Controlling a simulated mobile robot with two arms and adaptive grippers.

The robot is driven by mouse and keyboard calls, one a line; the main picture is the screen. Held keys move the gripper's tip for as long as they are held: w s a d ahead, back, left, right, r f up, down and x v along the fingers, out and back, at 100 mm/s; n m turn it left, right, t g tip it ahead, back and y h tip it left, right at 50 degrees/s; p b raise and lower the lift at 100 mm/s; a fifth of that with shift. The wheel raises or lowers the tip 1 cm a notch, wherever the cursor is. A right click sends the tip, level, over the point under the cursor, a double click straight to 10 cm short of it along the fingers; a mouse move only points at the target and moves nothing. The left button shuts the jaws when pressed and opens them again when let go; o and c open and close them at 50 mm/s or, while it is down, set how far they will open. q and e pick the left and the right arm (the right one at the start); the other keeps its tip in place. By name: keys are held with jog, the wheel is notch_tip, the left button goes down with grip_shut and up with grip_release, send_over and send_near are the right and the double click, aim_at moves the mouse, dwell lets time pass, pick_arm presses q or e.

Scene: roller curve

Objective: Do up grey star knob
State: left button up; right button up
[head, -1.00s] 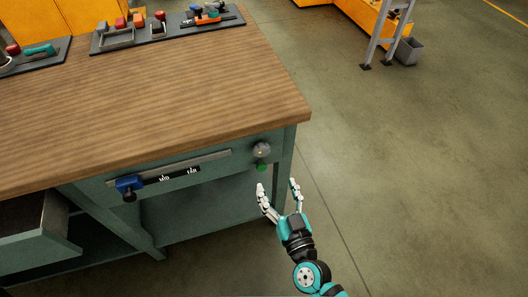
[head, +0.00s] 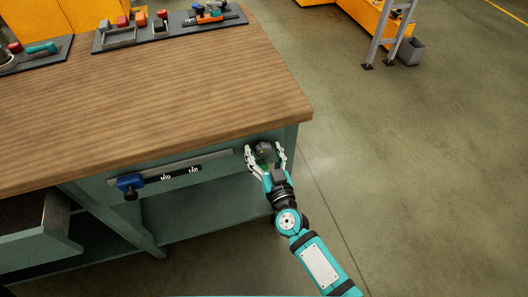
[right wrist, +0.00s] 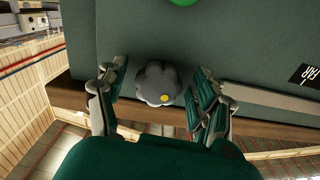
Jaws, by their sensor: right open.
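The grey star knob (head: 264,149) is on the green front panel of the workbench, near its right corner. In the right wrist view the knob (right wrist: 158,84) is lobed and bears a yellow dot low on its face. My right gripper (head: 266,153) is open, with one finger on each side of the knob. In the right wrist view the right gripper (right wrist: 160,95) has the knob between its fingers; I cannot tell whether either finger touches it. My left gripper is not in view.
A blue clamp (head: 130,185) sits on a marked rail (head: 180,173) left of the knob. A green button (right wrist: 183,1) is close to the knob. An open drawer (head: 38,240) juts out at lower left. Tool trays (head: 170,32) lie on the wooden top (head: 150,95).

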jog(key=c, duration=1.2)
